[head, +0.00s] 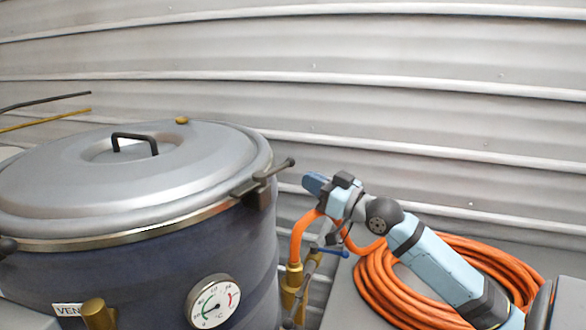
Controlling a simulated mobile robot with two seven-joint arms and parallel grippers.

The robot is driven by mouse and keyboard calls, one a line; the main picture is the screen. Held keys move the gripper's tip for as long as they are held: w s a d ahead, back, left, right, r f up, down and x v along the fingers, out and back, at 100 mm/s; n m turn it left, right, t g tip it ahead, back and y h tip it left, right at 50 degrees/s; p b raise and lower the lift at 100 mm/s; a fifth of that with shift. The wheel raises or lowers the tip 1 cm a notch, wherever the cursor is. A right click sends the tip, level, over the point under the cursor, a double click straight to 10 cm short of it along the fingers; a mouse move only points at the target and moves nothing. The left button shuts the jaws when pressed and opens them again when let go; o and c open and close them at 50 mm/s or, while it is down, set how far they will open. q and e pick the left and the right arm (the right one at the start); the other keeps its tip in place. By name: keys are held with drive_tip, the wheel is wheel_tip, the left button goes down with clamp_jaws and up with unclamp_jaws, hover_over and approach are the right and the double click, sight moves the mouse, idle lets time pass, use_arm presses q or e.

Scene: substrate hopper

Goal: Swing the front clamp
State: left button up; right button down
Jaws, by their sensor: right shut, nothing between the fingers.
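A large dark blue vessel (150,270) with a domed grey lid (215,160) stands at the left. A clamp (258,187) sits on the right side of its rim, and its bar handle points up and right, away from the lid. My right gripper (314,184), on the light blue arm, is shut and empty just right of the handle's end, with a small gap between them. Its fingers are hard to make out. A dark rounded part (7,246) shows at the left rim, cut by the picture edge; I cannot tell if it is another clamp. My left gripper is out of view.
An orange hose (375,290) lies coiled on a grey surface below my right arm. A brass valve (292,285) with a blue lever stands between vessel and coil. A dial gauge (213,302) and brass fitting (98,314) project from the vessel's front. A corrugated wall (400,100) closes the back.

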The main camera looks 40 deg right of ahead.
sight(285, 165)
drive_tip(key=p+x, duration=0.1)
drive_tip(key=x, duration=0.3)
drive_tip(key=shift+w+a+r, duration=0.1)
drive_tip(key=shift+w, duration=0.1)
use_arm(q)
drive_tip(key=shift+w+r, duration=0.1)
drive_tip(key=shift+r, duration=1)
use_arm(e)
drive_tip(key=shift+w+a, duration=0.1)
drive_tip(key=shift+w, duration=0.3)
drive_tip(key=shift+w+r+p, duration=0.3)
drive_tip(key=shift+w+p, duration=0.35)
drive_tip(key=shift+s+d, duration=0.1)
drive_tip(key=shift+d, duration=0.1)
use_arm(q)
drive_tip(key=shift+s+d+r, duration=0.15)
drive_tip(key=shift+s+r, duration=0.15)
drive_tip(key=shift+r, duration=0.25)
use_arm(e)
drive_tip(key=shift+r, duration=0.1)
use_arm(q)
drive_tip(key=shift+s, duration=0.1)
